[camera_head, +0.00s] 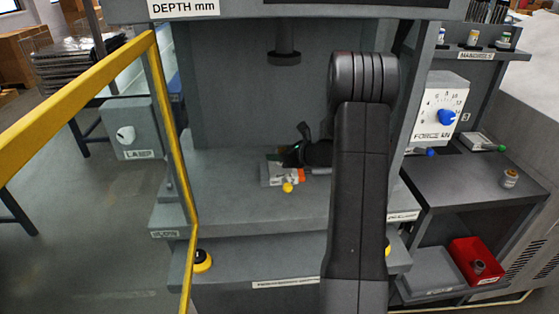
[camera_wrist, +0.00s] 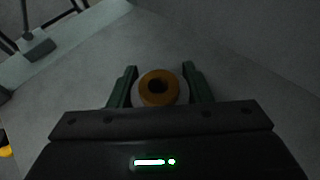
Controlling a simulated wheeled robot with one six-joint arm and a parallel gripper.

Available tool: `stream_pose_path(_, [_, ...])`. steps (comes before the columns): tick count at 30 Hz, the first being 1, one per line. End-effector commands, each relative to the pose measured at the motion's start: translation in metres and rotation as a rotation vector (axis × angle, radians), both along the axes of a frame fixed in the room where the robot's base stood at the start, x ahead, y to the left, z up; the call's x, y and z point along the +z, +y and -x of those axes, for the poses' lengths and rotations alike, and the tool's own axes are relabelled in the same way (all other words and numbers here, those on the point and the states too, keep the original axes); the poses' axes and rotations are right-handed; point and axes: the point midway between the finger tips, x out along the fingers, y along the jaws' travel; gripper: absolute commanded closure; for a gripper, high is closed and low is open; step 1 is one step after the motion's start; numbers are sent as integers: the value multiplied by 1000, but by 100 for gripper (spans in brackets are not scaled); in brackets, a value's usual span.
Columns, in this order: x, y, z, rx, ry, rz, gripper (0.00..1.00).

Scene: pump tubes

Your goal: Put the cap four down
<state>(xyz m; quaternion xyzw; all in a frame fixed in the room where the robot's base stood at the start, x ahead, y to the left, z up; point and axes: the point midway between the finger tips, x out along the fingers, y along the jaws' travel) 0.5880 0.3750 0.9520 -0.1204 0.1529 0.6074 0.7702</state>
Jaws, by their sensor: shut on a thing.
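My gripper (camera_wrist: 160,69) is shut on a round orange cap (camera_wrist: 158,88) with a dark hole in its middle. A pale rim shows around the cap, between the two green fingers. In the head view my gripper (camera_head: 294,156) is inside the grey press bay, low over its bed (camera_head: 235,190). My arm covers the right part of the bay. I cannot tell whether the held piece touches the bed. No number can be read on the cap.
A small plate (camera_head: 270,174) with orange and yellow parts (camera_head: 287,187) lies under my gripper. The press ram (camera_head: 284,58) hangs above. A yellow rail (camera_head: 175,130) runs down the left. At right are a side bench (camera_head: 465,185) and a red bin (camera_head: 475,258).

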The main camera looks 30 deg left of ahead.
Motion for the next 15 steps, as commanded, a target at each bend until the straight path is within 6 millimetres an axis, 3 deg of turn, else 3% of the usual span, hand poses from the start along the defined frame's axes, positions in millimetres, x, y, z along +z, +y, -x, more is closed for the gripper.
stream_pose_path(5, [-24,0,0,-1,3,0,86])
stream_pose_path(15, [-28,0,0,-1,0,-1,86])
